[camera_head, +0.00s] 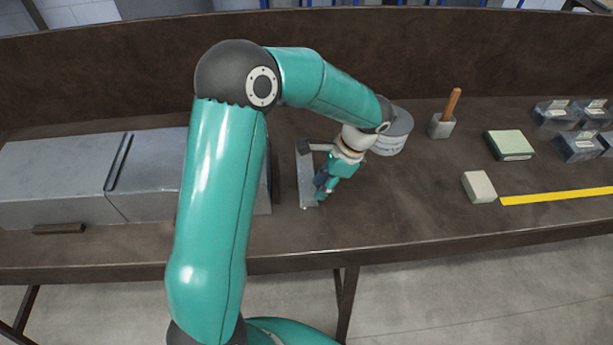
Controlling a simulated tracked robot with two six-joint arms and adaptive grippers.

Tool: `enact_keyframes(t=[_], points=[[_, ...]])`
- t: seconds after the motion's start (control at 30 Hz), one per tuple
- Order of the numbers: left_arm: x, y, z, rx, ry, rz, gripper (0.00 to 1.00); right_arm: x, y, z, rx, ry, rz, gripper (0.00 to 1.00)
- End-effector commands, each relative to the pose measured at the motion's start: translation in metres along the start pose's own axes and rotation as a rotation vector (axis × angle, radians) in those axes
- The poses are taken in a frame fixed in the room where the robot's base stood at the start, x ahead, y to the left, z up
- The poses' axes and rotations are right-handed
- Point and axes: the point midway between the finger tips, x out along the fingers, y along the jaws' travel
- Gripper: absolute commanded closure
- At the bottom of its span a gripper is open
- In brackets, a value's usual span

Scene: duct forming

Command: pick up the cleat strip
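A narrow, flat grey metal piece (306,181), which looks like the cleat strip, lies on the brown bench right of the sheet-metal duct. It runs from near the back toward the front edge. My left gripper (321,196) points down at the front end of this piece, over or beside its right side. Its fingers are small and partly hidden by its own body, so I cannot tell whether they are open or touch the strip. My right gripper is not in view.
The grey metal duct (60,178) fills the bench's left side. A round grey container (397,133) stands behind my gripper. A wooden-handled tool in a holder (441,126), a green-topped block (510,145), a pale block (479,187) and a yellow strip (555,196) lie right. The front middle-right is clear.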

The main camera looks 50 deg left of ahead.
Motion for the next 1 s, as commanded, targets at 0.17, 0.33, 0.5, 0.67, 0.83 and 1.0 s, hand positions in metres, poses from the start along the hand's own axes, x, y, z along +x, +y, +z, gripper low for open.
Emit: enact_keyframes(t=[0.17,0.33,0.5,0.67,0.83,1.0], points=[[0.019,0.004,0.0,0.001,-0.005,0.005,0.68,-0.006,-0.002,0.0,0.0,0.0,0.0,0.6],[0.043,0.005,-0.001,0.0,-0.003,0.003,0.68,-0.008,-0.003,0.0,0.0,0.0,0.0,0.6],[0.051,0.005,-0.002,0.001,-0.001,0.001,0.68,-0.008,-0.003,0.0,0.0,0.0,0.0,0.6],[0.051,0.005,-0.002,0.001,-0.001,0.001,0.68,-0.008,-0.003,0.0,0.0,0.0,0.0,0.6],[0.05,0.005,-0.002,0.001,-0.001,0.001,0.96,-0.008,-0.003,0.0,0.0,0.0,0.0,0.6],[0.05,0.004,-0.002,0.001,-0.001,0.001,1.0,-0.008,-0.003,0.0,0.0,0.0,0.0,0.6]])
